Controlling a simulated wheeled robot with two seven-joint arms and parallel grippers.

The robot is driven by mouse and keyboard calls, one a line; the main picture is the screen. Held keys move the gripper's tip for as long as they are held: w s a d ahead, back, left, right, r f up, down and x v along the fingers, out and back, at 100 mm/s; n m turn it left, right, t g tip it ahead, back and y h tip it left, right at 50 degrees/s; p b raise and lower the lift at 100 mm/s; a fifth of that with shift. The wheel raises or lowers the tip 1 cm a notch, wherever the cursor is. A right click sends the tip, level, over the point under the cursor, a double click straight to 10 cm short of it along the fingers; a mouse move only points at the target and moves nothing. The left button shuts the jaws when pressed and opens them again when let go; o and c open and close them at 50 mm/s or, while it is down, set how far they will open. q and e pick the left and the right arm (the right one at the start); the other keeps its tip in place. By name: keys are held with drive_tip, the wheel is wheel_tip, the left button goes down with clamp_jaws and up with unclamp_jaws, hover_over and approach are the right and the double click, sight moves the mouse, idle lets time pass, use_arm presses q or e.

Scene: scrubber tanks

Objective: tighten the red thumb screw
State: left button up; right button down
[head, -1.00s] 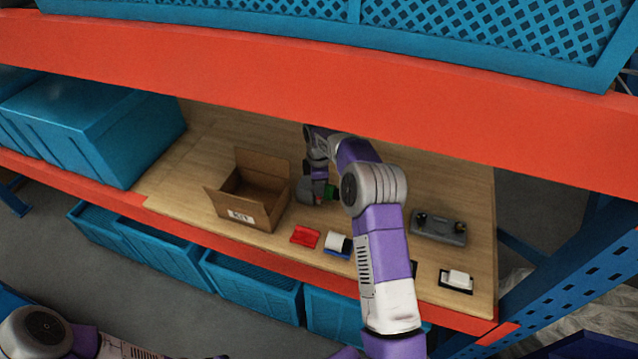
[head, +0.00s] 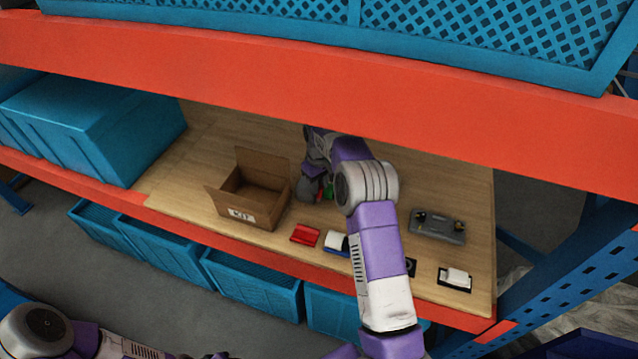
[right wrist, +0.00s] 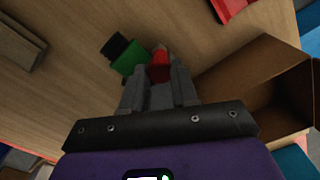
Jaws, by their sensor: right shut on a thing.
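The red thumb screw (right wrist: 160,66) shows between the fingertips of my right gripper (right wrist: 160,82) in the right wrist view. The fingers are closed on it. It sits beside a green part with a black end (right wrist: 125,56), and I cannot tell how far in it is screwed. My left gripper is out of view.
The open cardboard box (head: 250,205) stands close to the gripper. A red item (head: 305,235) and a blue-and-white item (head: 336,242) lie in front. A grey device (head: 438,227) and a black-and-white item (head: 456,279) lie to the right. An orange shelf beam (head: 300,80) crosses above.

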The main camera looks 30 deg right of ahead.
drive_tip(key=m, duration=0.4)
drive_tip(key=shift+r+m, duration=0.1)
drive_tip(key=shift+m, duration=0.2)
drive_tip(key=m, duration=0.3)
drive_tip(key=shift+m, duration=0.4)
drive_tip(key=m, duration=0.3)
drive_tip(key=shift+d+m+p, duration=0.1)
drive_tip(key=shift+m+p, duration=0.2)
drive_tip(key=shift+p, duration=0.1)
drive_tip(key=m, duration=0.4)
drive_tip(key=m+p, duration=0.1)
drive_tip(key=m, duration=0.7)
drive_tip(key=shift+w+m+p, duration=0.1)
drive_tip(key=shift+m+p, duration=0.2)
drive_tip(key=shift+p, duration=0.05)
drive_tip(key=m, duration=0.4)
drive_tip(key=shift+r+p, duration=0.1)
drive_tip(key=shift+p, duration=0.3)
drive_tip(key=shift+m+p, duration=0.3)
drive_tip(key=shift+m, duration=1.7)
